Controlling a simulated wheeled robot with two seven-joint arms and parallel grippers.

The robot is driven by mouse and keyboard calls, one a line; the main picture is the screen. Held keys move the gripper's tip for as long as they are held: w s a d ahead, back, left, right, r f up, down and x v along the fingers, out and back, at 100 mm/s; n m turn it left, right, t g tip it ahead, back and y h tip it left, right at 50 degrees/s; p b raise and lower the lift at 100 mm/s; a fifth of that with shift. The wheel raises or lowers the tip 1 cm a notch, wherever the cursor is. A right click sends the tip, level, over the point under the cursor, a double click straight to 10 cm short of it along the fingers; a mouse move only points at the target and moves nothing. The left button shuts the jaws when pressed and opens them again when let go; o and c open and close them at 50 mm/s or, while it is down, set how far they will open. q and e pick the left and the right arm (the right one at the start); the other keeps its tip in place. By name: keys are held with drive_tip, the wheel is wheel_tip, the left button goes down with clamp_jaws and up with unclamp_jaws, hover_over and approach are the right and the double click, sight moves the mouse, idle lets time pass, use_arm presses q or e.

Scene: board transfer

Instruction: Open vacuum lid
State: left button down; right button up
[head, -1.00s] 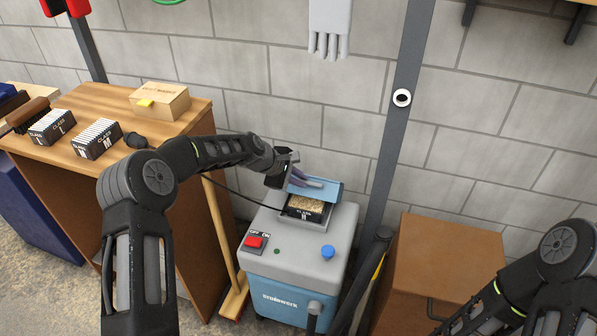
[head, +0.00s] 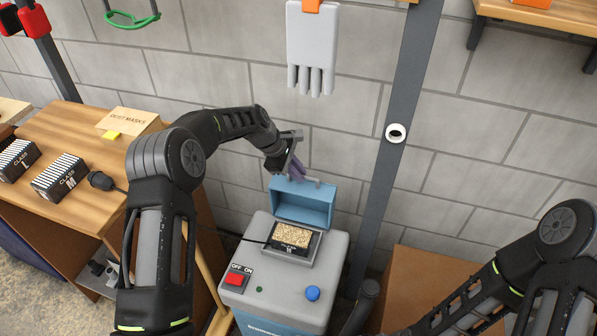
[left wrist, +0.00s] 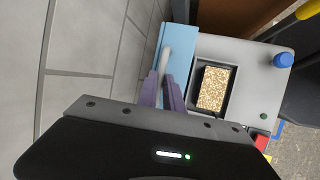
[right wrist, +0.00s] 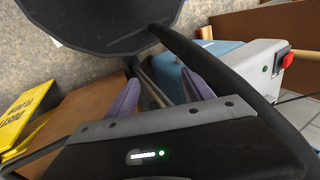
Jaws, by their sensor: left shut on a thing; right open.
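The vacuum (head: 285,293) is a grey-topped, blue-bodied box in the middle of the head view. Its blue lid (head: 303,203) stands raised at the back of the opening, hinged to the wall side. Under it a filter (head: 291,238) with a tan pleated face sits in the opening; it also shows in the left wrist view (left wrist: 214,89). My left gripper (head: 297,175) is shut on the lid's handle (left wrist: 166,58), at the lid's top edge. My right gripper (right wrist: 160,92) is open and empty, low beside the vacuum; its fingers are outside the head view.
A red switch (head: 235,280) and a blue knob (head: 313,293) are on the vacuum top. A wooden bench (head: 75,123) with filter boxes is on the left. A brown box (head: 425,270) stands right. A dark hose crosses close to my right gripper.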

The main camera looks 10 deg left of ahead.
idle(0.3)
use_arm(q)
drive_tip(key=c, duration=1.5)
unclamp_jaws()
drive_tip(key=shift+b+v, duration=0.45)
drive_tip(key=shift+v, duration=3.45)
